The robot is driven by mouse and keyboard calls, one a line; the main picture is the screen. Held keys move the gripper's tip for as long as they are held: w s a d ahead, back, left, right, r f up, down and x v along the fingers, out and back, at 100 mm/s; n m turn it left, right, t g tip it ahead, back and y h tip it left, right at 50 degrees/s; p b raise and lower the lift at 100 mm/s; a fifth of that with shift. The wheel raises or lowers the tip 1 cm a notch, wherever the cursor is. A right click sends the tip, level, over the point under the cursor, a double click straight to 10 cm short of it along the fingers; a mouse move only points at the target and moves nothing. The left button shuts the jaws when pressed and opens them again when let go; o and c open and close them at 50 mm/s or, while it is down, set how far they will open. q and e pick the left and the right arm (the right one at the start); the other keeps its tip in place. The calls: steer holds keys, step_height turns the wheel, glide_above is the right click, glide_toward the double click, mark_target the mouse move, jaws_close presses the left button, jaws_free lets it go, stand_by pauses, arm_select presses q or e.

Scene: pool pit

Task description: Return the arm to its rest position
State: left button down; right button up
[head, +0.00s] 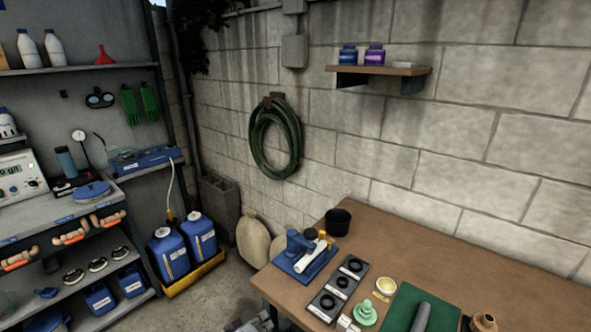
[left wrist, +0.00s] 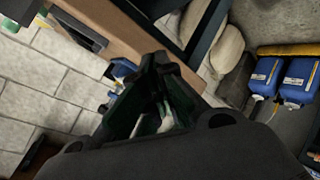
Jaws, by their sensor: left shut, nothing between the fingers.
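My left gripper (left wrist: 160,75) shows in the middle of the left wrist view, its dark fingers closed together with nothing between them. In the head view only a small grey piece, likely of this gripper, shows at the bottom edge, left of the wooden table (head: 454,233). In the left wrist view the gripper overlaps the table's edge and the blue stand on it, but I cannot tell the distance between them. My right gripper is in neither view.
The table holds a blue stand (head: 298,243), a black cup (head: 338,221), a tray of black rings (head: 322,304) and a green mat (head: 400,308). Blue canisters (head: 169,256) stand in a yellow tray (head: 193,277) on the floor. Sacks (head: 253,241) lean near the wall. Shelves fill the left.

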arm_select(q)
steer(key=s+a+f+m+g+y, duration=0.3)
steer(key=s+a+m+g+y, duration=0.3)
steer(key=s+a, duration=0.85)
steer(key=s+d+f+m+g+h, duration=0.1)
steer(key=s+f, duration=0.1)
steer(key=f, duration=1.4)
steer(key=s+f+g, duration=0.1)
steer(key=s+f, duration=0.2)
steer(key=f, duration=1.3)
steer(key=s+a+f, duration=0.2)
steer(key=s+f, duration=0.8)
steer(key=s, duration=0.1)
steer(key=s+a+f+g, duration=0.1)
steer(key=s+a+f, duration=0.1)
steer(key=s+f, duration=0.8)
steer(key=shift+s, duration=0.45)
